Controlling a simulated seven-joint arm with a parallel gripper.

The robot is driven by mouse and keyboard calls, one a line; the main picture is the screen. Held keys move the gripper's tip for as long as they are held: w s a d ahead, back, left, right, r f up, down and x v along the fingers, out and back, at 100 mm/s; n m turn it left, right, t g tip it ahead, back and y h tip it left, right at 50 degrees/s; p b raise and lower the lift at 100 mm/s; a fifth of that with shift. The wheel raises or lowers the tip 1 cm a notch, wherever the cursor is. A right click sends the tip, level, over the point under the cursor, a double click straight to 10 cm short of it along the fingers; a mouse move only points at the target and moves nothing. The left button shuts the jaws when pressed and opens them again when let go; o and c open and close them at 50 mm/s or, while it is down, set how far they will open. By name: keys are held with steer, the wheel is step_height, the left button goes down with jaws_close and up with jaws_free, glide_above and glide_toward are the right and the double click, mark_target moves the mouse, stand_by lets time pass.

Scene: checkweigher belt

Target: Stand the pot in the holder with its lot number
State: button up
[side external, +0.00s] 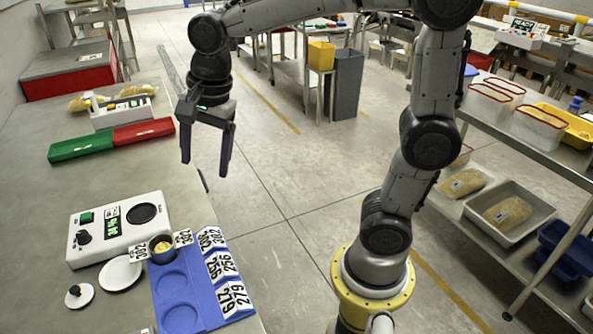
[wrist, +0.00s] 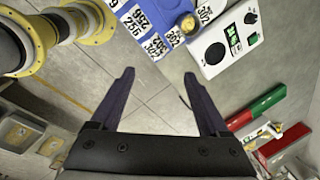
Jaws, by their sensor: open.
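The pot (side external: 161,249) is a small dark cup with yellow contents and white tags reading 302 on both sides. It stands upright at the far place of the blue holder (side external: 208,310), in the row marked 302; how deep it sits is hard to tell. The rows marked 256 and 279 have empty round recesses. The pot (wrist: 187,23) and part of the blue holder (wrist: 170,8) also show at the top of the wrist view. My gripper (side external: 206,167) is open and empty, in the air beyond and above the holder; its two fingers show in the wrist view (wrist: 159,75).
A white scale (side external: 118,228) with a dark round plate stands beside the holder. A white disc (side external: 120,273) and a knobbed lid (side external: 79,295) lie nearby. A green and red bar (side external: 112,140) lies farther back. The air around my gripper is clear.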

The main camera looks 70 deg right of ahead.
steer(key=s+d+f+n+t, duration=0.1)
steer(key=s+n, duration=0.7)
steer(key=s+d+f+n+t, duration=0.1)
steer(key=s+d+n+t, duration=0.1)
steer(key=s+n, duration=0.6)
steer(key=shift+d+n, duration=0.25)
steer(key=shift+n, duration=0.35)
